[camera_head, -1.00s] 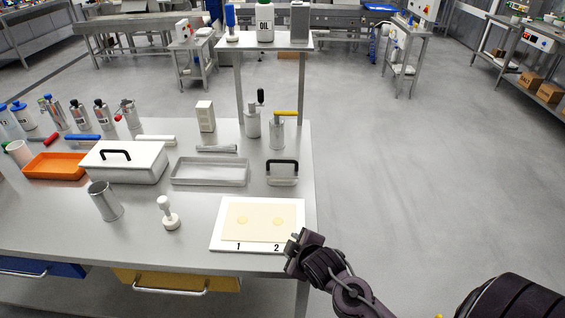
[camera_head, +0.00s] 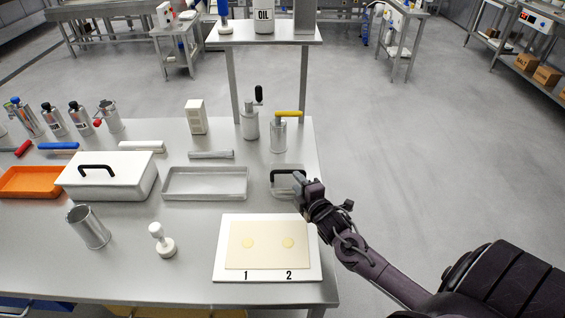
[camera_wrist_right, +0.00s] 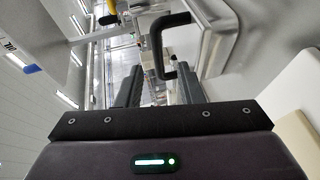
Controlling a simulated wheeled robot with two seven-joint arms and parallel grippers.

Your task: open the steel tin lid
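The steel tin (camera_head: 283,190) is a small box near the right edge of the table, with a black bar handle (camera_head: 283,172) on its lid. My right gripper (camera_head: 301,181) is at the tin's right side and covers part of it. In the right wrist view the gripper (camera_wrist_right: 157,85) has its two fingers apart with nothing held. The black handle (camera_wrist_right: 157,45) shows just beyond the fingertips, and the pale lid (camera_wrist_right: 215,38) lies to its right. I cannot tell whether the fingers touch the handle. My left gripper is not in view.
A white board (camera_head: 223,265) marked 1 and 2 lies in front of the tin. A shallow steel tray (camera_head: 205,195) and a white box with a black handle (camera_head: 125,185) stand left. A yellow-handled canister (camera_head: 279,137) stands behind. Floor at right is open.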

